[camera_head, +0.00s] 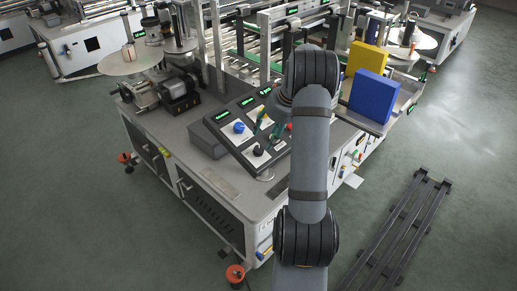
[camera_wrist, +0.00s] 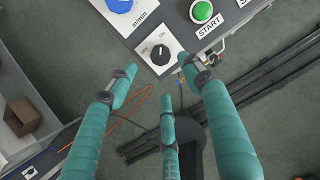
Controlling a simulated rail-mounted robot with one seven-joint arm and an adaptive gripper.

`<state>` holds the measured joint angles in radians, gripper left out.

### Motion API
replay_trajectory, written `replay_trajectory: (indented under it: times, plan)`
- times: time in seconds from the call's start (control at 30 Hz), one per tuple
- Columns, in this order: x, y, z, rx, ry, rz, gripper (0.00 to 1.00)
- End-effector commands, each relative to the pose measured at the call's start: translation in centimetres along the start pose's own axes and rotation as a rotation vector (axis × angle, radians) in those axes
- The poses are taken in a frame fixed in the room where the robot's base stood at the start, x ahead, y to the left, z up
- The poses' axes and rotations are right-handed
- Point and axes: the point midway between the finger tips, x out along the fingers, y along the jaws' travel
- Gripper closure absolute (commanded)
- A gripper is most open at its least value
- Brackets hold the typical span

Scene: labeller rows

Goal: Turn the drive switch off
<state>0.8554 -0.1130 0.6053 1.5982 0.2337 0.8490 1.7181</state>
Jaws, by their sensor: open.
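The drive switch (camera_wrist: 158,53) is a black rotary knob on a white plate marked OFF and ON, at the top centre of the wrist view. I cannot tell surely which mark it points to. It also shows in the head view (camera_head: 258,151) as a dark knob on the sloped control panel (camera_head: 230,138). My gripper (camera_wrist: 160,82) has teal fingers, spread open and empty. In the wrist view the fingertips appear just below the switch, apart from it. In the head view my gripper (camera_head: 268,128) is over the panel, partly hidden by my arm.
A blue m/min knob (camera_wrist: 118,4) and a green START button (camera_wrist: 202,11) flank the switch. A red button (camera_head: 289,127) is beside my gripper. Blue (camera_head: 373,96) and yellow (camera_head: 365,60) boxes stand right of my arm. Dark rails (camera_head: 400,230) lie on the floor.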

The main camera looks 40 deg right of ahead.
Motion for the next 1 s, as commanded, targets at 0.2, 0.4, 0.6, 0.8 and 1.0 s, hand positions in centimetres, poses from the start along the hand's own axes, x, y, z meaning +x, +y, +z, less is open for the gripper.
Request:
replay_trajectory:
  times: [0.2,0.4,0.6,0.8,1.0]
  plan:
    - [3.0,0.1,-0.1,0.01,0.005,0.004,0.5]
    - [6.7,0.1,-0.1,0.008,0.004,0.003,0.5]
    - [9.3,0.0,-0.1,0.008,0.003,0.0,0.5]
    - [10.1,-0.1,-0.1,0.006,0.001,-0.002,0.5]
    - [10.1,-0.1,-0.1,0.006,0.001,-0.002,0.5]
